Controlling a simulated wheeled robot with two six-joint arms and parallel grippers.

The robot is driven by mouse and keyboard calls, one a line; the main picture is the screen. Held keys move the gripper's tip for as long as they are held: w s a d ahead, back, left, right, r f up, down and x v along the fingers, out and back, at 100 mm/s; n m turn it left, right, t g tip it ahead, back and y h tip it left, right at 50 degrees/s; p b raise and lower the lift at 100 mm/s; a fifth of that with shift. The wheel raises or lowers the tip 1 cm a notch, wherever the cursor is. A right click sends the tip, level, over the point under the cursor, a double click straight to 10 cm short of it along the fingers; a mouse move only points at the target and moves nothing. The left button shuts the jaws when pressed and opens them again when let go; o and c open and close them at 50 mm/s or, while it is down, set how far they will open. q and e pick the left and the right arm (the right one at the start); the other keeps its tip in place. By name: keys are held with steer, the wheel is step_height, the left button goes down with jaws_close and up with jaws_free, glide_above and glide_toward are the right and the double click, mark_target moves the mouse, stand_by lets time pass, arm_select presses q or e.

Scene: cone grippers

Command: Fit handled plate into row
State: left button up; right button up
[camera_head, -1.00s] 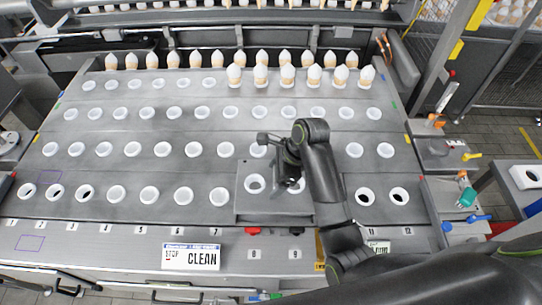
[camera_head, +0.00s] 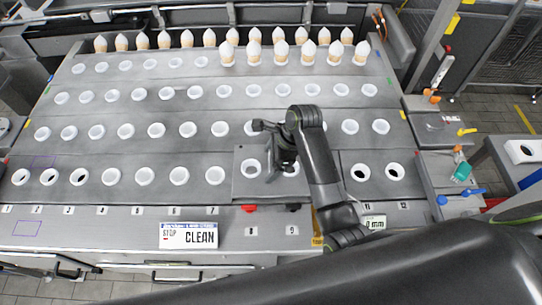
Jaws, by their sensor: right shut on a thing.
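The handled plate (camera_head: 241,188) is a grey flat piece with two round white-rimmed holes. It lies in the front row of the grey sloped deck (camera_head: 120,198), above labels 8 and 9. It looks flush or nearly so with the neighbouring panels, but I cannot tell if it is fully seated. My right gripper (camera_head: 280,168) is above the plate's middle and shut on its handle, which the gripper hides. My forearm covers the deck right of the plate. My left gripper is not in view.
Rows of white ring holders fill the deck. White-tipped cones (camera_head: 281,53) stand along the back rows. A STOP CLEAN sign (camera_head: 188,236) and a red knob (camera_head: 249,208) are at the front edge. Tools, including a teal one (camera_head: 461,172), lie on the right side shelf.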

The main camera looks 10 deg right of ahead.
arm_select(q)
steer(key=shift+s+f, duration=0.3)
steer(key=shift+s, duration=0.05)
arm_select(e)
steer(key=shift+f, duration=0.95)
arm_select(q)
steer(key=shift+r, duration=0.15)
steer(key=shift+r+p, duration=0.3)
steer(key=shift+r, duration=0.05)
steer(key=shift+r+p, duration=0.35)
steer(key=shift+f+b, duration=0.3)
arm_select(e)
steer(key=shift+f, duration=1)
stand_by(0.5)
